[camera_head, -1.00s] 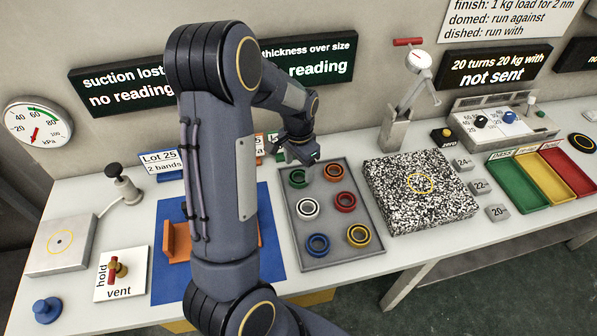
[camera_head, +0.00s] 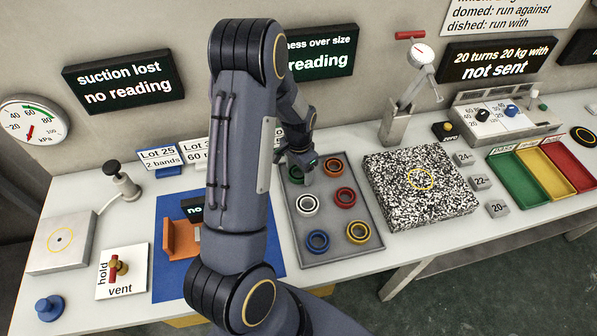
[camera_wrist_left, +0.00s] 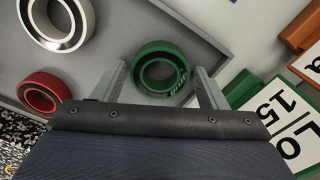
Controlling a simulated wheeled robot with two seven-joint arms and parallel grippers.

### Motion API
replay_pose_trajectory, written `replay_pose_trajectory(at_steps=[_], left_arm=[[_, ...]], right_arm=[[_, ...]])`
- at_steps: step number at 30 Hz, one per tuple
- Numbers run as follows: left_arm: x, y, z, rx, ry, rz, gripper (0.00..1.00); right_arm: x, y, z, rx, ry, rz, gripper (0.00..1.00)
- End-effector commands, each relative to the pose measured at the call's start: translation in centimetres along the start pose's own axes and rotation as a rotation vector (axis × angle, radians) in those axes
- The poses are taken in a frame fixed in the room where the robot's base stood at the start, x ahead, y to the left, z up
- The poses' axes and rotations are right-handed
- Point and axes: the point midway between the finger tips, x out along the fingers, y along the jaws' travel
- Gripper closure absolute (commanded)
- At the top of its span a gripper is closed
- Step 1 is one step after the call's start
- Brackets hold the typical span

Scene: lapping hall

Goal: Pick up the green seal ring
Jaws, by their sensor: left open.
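The green seal ring (camera_wrist_left: 160,68) lies in the grey tray (camera_wrist_left: 100,50). In the left wrist view my left gripper (camera_wrist_left: 162,82) is open, with one finger on each side of the ring. I cannot tell whether the fingers touch it. In the head view the green ring (camera_head: 296,174) is partly hidden behind my left gripper (camera_head: 306,168), which hangs over the tray's far left corner. My right gripper is not in view.
The tray also holds a white ring (camera_head: 308,204), orange ring (camera_head: 332,167), red ring (camera_head: 345,197), blue ring (camera_head: 318,241) and yellow ring (camera_head: 358,232). A speckled granite plate (camera_head: 425,215) stands right of the tray. Lot cards stand behind it.

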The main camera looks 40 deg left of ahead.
Motion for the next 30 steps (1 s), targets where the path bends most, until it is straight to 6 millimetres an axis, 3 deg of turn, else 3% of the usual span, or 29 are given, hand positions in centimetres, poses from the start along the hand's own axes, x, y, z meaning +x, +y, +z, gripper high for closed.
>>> replay_pose_trajectory(at_steps=[6, 15, 23, 30], left_arm=[[0.1, 0.0, 0.0, -0.001, 0.001, 0.0, 0.33], [0.1, 0.0, 0.0, -0.001, 0.001, 0.0, 0.68], [-0.1, 0.0, 0.0, -0.001, 0.001, 0.0, 0.69], [-2.9, 0.0, -0.1, -0.001, 0.003, -0.001, 0.69]], right_arm=[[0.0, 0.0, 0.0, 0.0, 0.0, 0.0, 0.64], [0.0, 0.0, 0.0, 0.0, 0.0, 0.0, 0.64], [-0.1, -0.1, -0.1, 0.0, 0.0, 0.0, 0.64], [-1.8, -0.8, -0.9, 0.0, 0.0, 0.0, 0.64]])
